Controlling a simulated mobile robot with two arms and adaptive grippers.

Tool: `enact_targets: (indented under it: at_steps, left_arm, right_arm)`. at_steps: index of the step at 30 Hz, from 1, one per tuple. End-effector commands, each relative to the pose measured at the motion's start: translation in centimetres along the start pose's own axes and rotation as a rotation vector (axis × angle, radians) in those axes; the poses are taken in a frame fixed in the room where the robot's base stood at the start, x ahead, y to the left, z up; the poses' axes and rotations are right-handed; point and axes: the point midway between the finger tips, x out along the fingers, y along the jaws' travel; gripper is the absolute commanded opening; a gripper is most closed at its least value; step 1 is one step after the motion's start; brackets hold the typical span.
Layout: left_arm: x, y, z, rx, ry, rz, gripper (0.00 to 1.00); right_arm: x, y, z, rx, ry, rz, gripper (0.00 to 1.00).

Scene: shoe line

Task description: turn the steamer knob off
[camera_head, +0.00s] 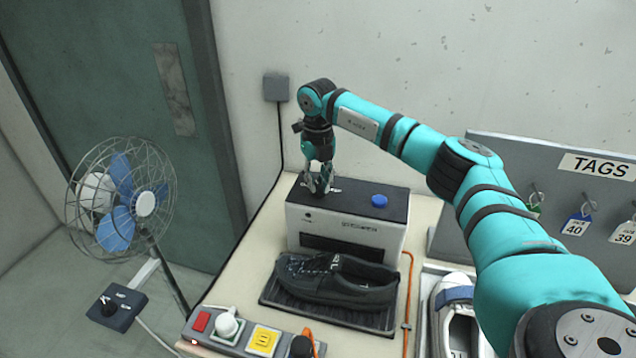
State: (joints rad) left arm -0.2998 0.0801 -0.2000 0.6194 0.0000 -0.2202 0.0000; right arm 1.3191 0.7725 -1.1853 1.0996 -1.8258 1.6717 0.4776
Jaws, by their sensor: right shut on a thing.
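The steamer (345,222) is a white box with a black top, standing on the bench against the wall. My right gripper (321,190) points straight down at the left part of its top. It is shut on the steamer knob, which the fingers mostly hide, so I cannot tell its setting. A blue button (379,200) sits on the top to the right of the gripper. My left gripper is not in view.
A black shoe (335,282) lies on a dark tray before the steamer. A control strip (232,343) is at the front left. A fan (122,197) stands left of the bench. A tag board (560,200) and a white shoe (460,323) are right.

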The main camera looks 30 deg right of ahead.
Motion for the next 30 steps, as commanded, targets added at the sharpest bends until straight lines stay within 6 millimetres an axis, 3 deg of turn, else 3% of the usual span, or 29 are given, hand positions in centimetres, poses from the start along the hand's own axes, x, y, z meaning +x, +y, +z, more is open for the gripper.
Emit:
enact_targets:
  at_steps: [15,30]
  left_arm:
    - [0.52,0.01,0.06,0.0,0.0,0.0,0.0]
    - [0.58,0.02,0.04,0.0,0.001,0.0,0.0]
  right_arm:
    - [-0.13,-0.02,0.07,-0.336,-0.004,0.001,0.0]
    - [-0.16,-0.01,0.08,-0.398,-0.004,0.0,0.0]
